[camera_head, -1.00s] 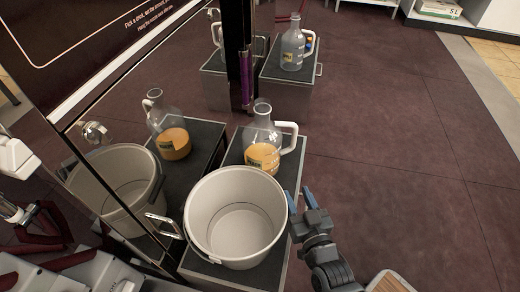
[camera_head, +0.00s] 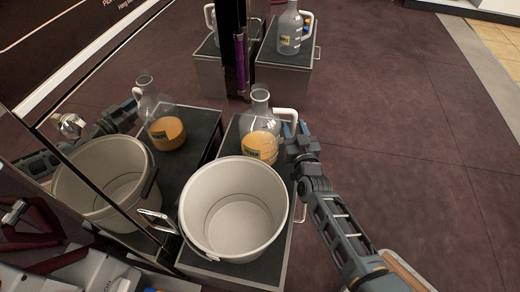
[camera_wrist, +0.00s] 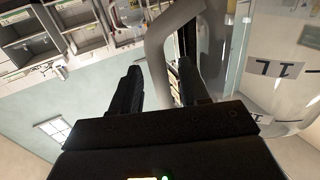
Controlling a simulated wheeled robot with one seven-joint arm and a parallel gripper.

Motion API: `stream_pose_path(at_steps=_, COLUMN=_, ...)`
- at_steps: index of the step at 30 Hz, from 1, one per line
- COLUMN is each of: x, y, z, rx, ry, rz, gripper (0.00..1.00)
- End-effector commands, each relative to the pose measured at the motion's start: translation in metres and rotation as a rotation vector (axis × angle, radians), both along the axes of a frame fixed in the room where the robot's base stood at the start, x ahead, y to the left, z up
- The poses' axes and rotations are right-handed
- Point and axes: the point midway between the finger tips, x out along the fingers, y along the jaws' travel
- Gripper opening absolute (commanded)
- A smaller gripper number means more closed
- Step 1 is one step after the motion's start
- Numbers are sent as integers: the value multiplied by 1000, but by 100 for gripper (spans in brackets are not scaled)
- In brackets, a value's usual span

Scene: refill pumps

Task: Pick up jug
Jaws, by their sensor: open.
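A clear jug (camera_head: 259,124) holding orange liquid, with a white handle (camera_head: 293,117) on its right, stands on a dark-topped stand behind the bucket. In the wrist view the jug's clear body (camera_wrist: 285,95), with printed labels, fills the right side. My gripper (camera_head: 295,129) is open at the jug's right, by the handle. In the wrist view the pale handle (camera_wrist: 158,62) passes between the two dark fingers of my gripper (camera_wrist: 160,78), with gaps visible beside it. Whether either finger touches it cannot be told.
A white bucket (camera_head: 189,205) stands on the same stand (camera_head: 279,268), in front of the jug. A glossy panel on the left mirrors the bucket, jug and my arm. Another jug (camera_head: 290,30) stands on a farther stand beside a purple-marked post (camera_head: 240,62). Floor at right is clear.

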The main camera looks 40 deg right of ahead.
Motion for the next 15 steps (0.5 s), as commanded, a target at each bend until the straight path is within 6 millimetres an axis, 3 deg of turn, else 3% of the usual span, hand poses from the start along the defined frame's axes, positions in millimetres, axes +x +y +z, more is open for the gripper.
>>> stream_pose_path(at_steps=11, x=9, y=-5, z=0, rx=0, ry=2, rz=1, gripper=44)
stream_pose_path(at_steps=15, x=9, y=-5, z=0, rx=0, ry=1, rz=1, gripper=31)
